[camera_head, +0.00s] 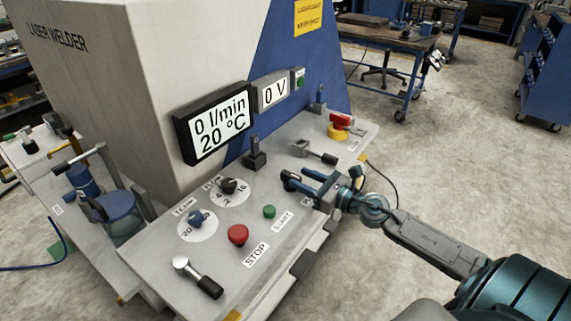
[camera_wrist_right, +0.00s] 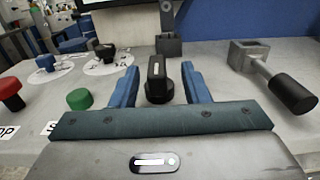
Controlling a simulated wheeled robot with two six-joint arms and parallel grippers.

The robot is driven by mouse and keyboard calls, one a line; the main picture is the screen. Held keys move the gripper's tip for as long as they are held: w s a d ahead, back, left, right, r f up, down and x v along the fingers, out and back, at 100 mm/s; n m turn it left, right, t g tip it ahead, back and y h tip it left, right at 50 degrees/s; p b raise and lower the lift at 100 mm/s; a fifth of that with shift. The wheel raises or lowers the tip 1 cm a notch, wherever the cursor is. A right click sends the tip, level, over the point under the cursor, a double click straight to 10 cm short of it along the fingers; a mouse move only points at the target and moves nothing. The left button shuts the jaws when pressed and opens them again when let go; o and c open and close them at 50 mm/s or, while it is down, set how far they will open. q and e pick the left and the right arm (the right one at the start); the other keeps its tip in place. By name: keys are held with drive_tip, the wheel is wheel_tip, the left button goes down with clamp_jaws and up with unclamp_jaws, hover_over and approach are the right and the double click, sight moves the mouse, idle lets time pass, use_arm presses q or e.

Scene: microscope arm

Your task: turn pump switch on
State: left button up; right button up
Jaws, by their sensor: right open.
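My right gripper (camera_head: 299,180) is open over the grey control panel (camera_head: 335,135), its blue fingers pointing toward the machine. A black rotary knob (camera_head: 288,178) is at its fingertips. In the right wrist view the knob (camera_wrist_right: 158,82), with a white mark on its upright grip, shows between the two open fingers (camera_wrist_right: 160,74), with a gap on each side. I cannot read a label that names it as the pump switch. The display (camera_head: 212,122) reads 0 l/min and 20 °C. My left gripper is not in view.
A lever with a black handle (camera_wrist_right: 290,92) lies close right of the fingers. A green button (camera_wrist_right: 79,99) and red stop button (camera_head: 238,234) are to the left. An upright black lever (camera_head: 255,153) stands behind. A red-and-yellow switch (camera_head: 339,125) is at the far end.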

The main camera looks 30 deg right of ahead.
sight(285, 172)
drive_tip(key=shift+w+a+r+p, duration=0.25)
drive_tip(key=shift+p, duration=0.15)
drive_tip(key=shift+w+a+p, duration=0.15)
drive_tip(key=shift+w+p, duration=0.15)
drive_tip(key=p+x, duration=0.2)
drive_tip(key=x, duration=0.1)
drive_tip(key=shift+w+a+f, duration=0.15)
drive_tip(key=shift+w, duration=0.2)
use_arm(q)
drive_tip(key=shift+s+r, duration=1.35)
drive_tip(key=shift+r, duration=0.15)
use_arm(e)
drive_tip(key=shift+w+a+f, duration=0.1)
drive_tip(key=shift+w+a, duration=0.15)
drive_tip(key=shift+w, duration=0.2)
drive_tip(key=shift+c, duration=0.4)
